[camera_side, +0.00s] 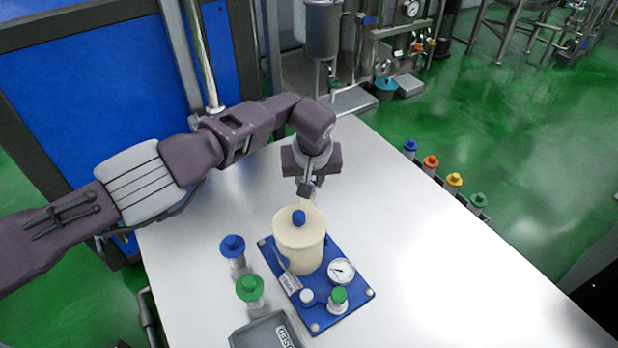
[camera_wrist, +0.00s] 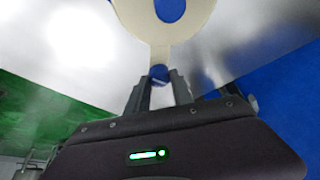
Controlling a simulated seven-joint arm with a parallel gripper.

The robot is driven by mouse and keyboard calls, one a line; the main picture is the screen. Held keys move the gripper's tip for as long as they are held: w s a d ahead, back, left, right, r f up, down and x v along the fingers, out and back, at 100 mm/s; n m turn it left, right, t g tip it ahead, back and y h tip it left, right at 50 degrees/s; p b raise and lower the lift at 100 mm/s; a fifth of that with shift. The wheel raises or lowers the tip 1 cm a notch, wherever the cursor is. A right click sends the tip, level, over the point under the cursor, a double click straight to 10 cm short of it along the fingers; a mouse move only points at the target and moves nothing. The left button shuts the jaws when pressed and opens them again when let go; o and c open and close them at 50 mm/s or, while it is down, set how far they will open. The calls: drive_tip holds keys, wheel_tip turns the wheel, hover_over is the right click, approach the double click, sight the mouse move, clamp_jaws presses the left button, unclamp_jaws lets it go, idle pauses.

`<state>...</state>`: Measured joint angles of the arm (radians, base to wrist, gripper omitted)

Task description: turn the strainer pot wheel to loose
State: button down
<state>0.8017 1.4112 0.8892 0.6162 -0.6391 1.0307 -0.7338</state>
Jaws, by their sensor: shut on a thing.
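The strainer pot (camera_side: 299,251) is a cream cylinder standing on a blue base plate (camera_side: 343,302). A blue knob (camera_side: 299,217) sits at the centre of its round cream top, and also shows at the top of the wrist view (camera_wrist: 170,8). A cream arm (camera_wrist: 159,50) runs out from the round top to a small blue grip (camera_wrist: 158,71). I cannot tell from a label which part is the wheel. My gripper (camera_side: 307,190) is at the far rim of the pot, shut on the blue grip between its fingers (camera_wrist: 160,78). The fingers partly hide the grip.
A gauge (camera_side: 341,271) and a green-capped fitting (camera_side: 338,298) share the base plate. Blue-capped (camera_side: 233,246) and green-capped (camera_side: 250,288) bottles stand left of it, with a grey tray (camera_side: 262,334) in front. Several capped bottles line the right edge.

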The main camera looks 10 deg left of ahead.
drive_tip(key=shift+n, duration=0.5)
idle(0.4)
drive_tip(key=c, duration=1.1)
unclamp_jaws()
drive_tip(key=shift+r, duration=0.1)
drive_tip(key=shift+d+r, duration=0.1)
drive_tip(key=shift+r, duration=0.25)
drive_tip(key=v, duration=0.6)
drive_tip(key=shift+s+d, duration=0.1)
drive_tip(key=shift+s, duration=0.05)
